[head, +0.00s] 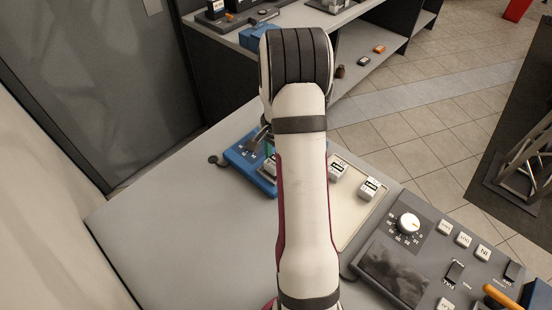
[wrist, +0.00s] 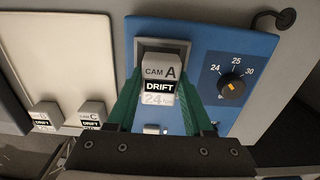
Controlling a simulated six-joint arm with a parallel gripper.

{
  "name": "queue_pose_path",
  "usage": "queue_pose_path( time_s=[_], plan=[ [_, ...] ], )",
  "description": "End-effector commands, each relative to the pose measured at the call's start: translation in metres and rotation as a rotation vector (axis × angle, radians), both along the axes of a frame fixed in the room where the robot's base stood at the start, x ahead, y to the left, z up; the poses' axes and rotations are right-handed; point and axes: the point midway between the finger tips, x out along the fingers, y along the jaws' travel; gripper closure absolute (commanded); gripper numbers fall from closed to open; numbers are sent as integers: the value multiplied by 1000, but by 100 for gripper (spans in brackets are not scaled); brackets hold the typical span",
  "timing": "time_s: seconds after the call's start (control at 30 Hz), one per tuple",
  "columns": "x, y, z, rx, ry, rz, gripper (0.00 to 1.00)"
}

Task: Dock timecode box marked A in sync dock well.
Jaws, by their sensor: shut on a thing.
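The timecode box marked A (wrist: 160,76) is grey, with a "DRIFT" label and "24" on its face. My gripper (wrist: 160,88) has green fingers shut on both sides of it. In the wrist view the box overlaps the grey-framed well (wrist: 150,45) of the blue sync dock (wrist: 205,48). I cannot tell whether it is seated or just above the well. In the head view the blue dock (head: 240,150) shows left of my arm, which hides most of the gripper and well.
A black dial (wrist: 232,88) marked 24, 25, 30 sits on the dock beside the well. Two other boxes (head: 337,170) (head: 370,188) stand on a pale tray (head: 350,212). A grey control panel (head: 430,250) lies at right. The table's left part is clear.

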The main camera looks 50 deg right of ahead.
Motion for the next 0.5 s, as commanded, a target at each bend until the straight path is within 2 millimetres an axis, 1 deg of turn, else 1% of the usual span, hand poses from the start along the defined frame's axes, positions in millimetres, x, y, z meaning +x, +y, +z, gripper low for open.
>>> queue_pose_path(
  time_s=[0.5],
  plan=[
    [0, 0, -3, 0, 0, 0, 100]
  ],
)
